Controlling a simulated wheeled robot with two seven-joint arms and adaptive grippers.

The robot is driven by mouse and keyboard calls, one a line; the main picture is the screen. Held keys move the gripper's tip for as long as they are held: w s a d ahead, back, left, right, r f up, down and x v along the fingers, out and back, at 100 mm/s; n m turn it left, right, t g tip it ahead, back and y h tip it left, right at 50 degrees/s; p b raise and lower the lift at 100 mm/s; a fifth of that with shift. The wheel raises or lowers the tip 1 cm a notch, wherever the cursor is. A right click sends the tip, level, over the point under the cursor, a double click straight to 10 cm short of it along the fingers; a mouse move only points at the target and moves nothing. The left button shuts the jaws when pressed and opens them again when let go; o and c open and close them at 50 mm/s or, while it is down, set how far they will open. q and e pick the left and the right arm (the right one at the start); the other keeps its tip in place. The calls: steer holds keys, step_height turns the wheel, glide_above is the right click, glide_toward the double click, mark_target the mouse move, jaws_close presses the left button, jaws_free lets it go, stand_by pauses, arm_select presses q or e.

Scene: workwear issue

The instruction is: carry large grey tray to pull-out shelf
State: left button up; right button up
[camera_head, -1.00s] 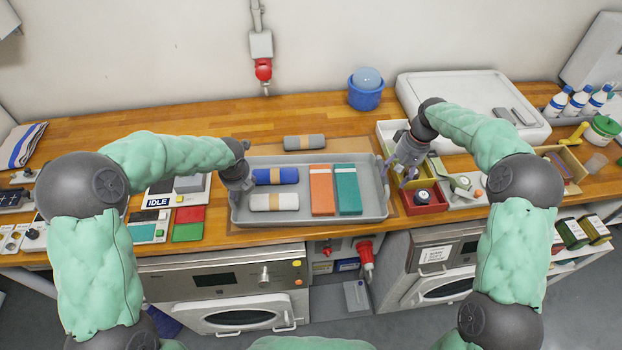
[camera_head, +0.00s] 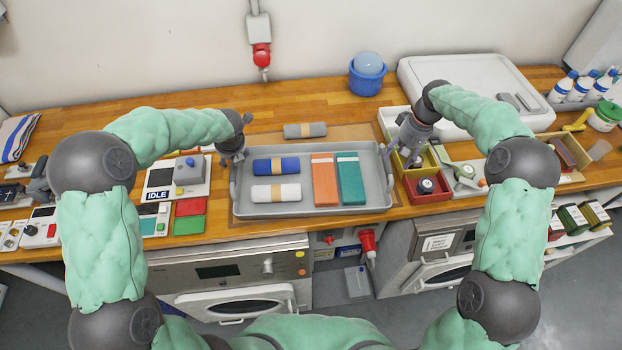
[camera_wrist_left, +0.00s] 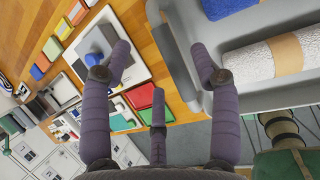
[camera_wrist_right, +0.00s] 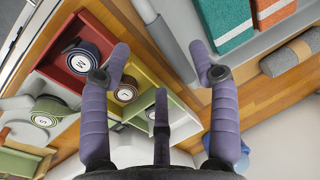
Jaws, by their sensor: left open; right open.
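The large grey tray (camera_head: 310,211) lies on the wooden counter. It holds a blue roll (camera_head: 275,166), a white roll (camera_head: 275,193), an orange folded cloth (camera_head: 325,180) and a teal folded cloth (camera_head: 350,180). My left gripper (camera_head: 231,157) is open at the tray's left end; the left wrist view shows its fingers (camera_wrist_left: 162,58) by the tray's grey rim. My right gripper (camera_head: 394,160) is open at the right end; in the right wrist view a grey bar handle (camera_wrist_right: 168,42) runs between its fingers (camera_wrist_right: 160,50). Contact is unclear at both ends. I cannot identify the pull-out shelf.
A grey roll (camera_head: 305,130) lies behind the tray. A control panel (camera_head: 179,178) is close on the left; a red bin (camera_head: 428,190) and a large white lidded box (camera_head: 470,92) are on the right. Appliances (camera_head: 225,275) stand under the counter.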

mark_target(390, 167)
arm_select(q)
steer(key=x, duration=0.7)
steer(key=shift+w+a+f, duration=0.1)
steer(key=shift+w, duration=0.05)
arm_select(e)
steer(key=f, duration=0.3)
steer(key=a+f, duration=0.1)
steer(key=f, duration=0.3)
steer(key=shift+a+f, duration=0.1)
steer(key=shift+a, duration=0.1)
arm_select(q)
steer(key=shift+c, duration=0.3)
arm_select(e)
steer(key=shift+c, duration=0.2)
arm_select(q)
jaws_close()
arm_select(e)
jaws_close()
